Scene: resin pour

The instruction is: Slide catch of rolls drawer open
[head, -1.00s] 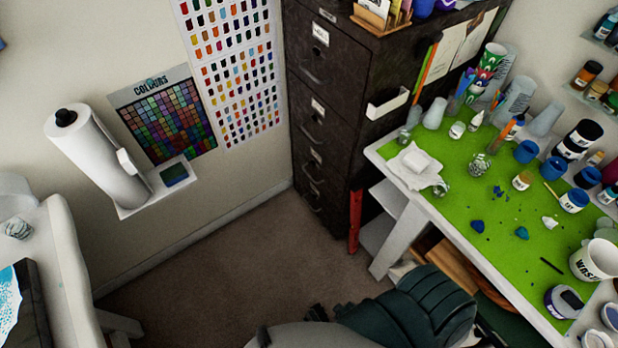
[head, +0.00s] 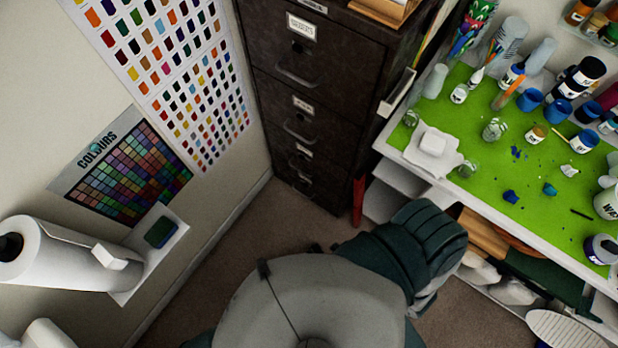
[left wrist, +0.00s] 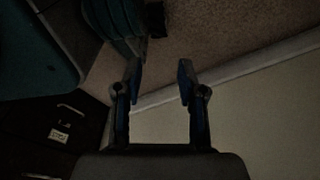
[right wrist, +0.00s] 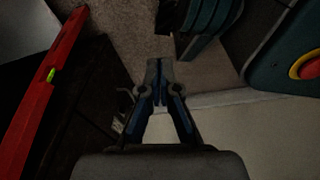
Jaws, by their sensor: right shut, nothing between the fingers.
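A dark metal filing cabinet (head: 322,85) stands in the corner in the head view, its stacked drawers looking shut. Each visible drawer has a pale label and a curved handle; the top handle (head: 297,77) is clearest. I cannot tell which label names the rolls, and the catches are too small to make out. In the left wrist view my left gripper (left wrist: 160,68) is open and empty, with the cabinet (left wrist: 30,125) at lower left. In the right wrist view my right gripper (right wrist: 160,66) is shut and empty, the dark cabinet (right wrist: 88,95) just left of it. Neither gripper shows in the head view.
A red bar-shaped tool (right wrist: 42,90) stands close left of my right gripper. A workbench with a green top (head: 480,185) full of pots is on the right. A paper roll (head: 60,258) on a wall shelf is on the left. Carpet (head: 225,230) is free before the cabinet.

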